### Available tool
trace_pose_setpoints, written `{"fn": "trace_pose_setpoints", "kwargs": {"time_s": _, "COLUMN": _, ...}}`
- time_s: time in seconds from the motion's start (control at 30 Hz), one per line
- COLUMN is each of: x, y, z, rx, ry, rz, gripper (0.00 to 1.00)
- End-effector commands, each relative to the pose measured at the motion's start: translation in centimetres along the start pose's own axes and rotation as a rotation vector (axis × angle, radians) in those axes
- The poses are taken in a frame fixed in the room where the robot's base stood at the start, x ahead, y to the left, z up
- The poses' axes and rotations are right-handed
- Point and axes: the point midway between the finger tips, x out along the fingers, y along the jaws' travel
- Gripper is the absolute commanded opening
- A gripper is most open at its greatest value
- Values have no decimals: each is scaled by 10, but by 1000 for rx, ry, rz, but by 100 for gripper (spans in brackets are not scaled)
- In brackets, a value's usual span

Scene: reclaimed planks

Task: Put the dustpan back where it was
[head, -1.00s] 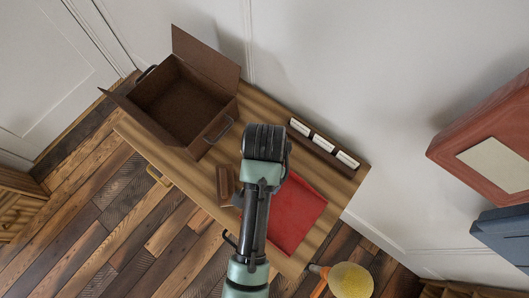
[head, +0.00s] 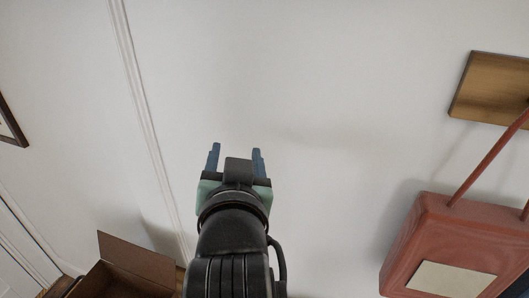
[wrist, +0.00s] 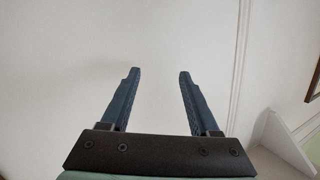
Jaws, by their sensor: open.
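I cannot make out a dustpan in either view now. My gripper (head: 235,152) is raised in front of the bare white wall, its two blue fingers apart and pointing up in the head view. In the wrist view the gripper (wrist: 160,73) is open, with nothing between the fingers and only pale wall behind them.
A red, strap-hung block (head: 440,245) with a cream label is at the right, below a wooden board (head: 492,88). An open brown box (head: 125,277) is at lower left. A framed picture (head: 10,122) is at far left. The wall's middle is clear.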

Motion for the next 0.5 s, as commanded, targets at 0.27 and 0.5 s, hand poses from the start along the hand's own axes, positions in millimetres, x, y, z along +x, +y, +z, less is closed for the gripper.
{"fn": "trace_pose_setpoints", "kwargs": {"time_s": 0.27, "x": -118, "y": -14, "z": -212, "rx": -162, "ry": 752, "rz": -28, "gripper": 62}}
{"fn": "trace_pose_setpoints", "kwargs": {"time_s": 0.5, "x": -177, "y": -17, "z": -257, "rx": -215, "ry": 986, "rz": -9, "gripper": 62}}
